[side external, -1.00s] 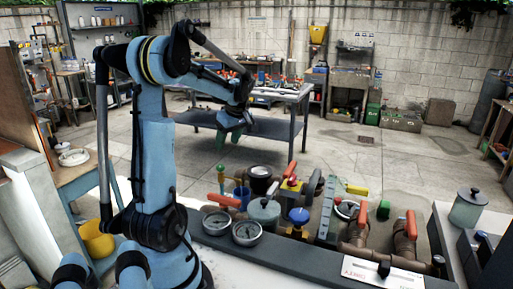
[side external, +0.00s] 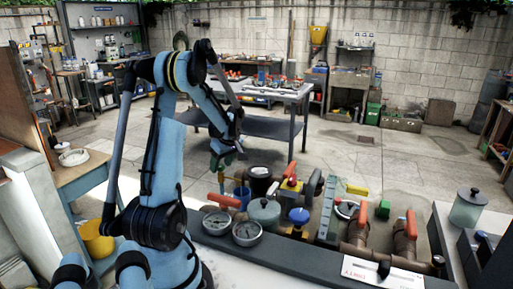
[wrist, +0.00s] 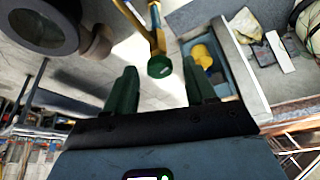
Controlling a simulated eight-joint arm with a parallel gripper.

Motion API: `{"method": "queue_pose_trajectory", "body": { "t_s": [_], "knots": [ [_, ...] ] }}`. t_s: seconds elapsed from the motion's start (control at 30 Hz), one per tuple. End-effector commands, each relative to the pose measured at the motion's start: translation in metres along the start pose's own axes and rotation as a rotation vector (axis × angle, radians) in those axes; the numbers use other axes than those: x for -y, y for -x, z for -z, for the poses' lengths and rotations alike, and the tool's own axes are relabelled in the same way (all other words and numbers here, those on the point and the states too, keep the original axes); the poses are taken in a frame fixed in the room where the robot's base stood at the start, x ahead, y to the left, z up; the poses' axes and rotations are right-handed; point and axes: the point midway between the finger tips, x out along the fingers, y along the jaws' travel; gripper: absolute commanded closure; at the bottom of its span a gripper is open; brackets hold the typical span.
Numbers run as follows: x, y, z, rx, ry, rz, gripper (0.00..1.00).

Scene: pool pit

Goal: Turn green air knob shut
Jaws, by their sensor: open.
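The green knob (wrist: 159,66) is a small round cap at the end of a yellow brass-coloured pipe in the wrist view. It lies in the gap between my two green fingers, beyond their tips, and looks apart from both. My gripper (wrist: 159,68) is open and empty. I cannot make out the green knob in that view.
A yellow bucket (side external: 97,240) stands left.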

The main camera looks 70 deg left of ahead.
Motion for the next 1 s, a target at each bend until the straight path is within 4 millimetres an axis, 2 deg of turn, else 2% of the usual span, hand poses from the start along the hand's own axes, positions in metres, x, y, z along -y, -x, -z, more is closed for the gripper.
{"method": "queue_pose_trajectory", "body": {
  "t_s": [0.07, 0.4, 0.77, 1.0],
  "knots": [
    [0.0000, 0.0001, 0.0000, 0.000, 0.000, 0.000, 0.48],
    [0.0000, 0.0004, 0.0000, 0.000, 0.000, 0.001, 1.00],
    [0.0014, 0.0002, 0.0001, 0.000, -0.061, -0.024, 1.00],
    [0.0030, 0.0000, 0.0003, 0.001, -0.214, -0.088, 1.00]
  ]
}}
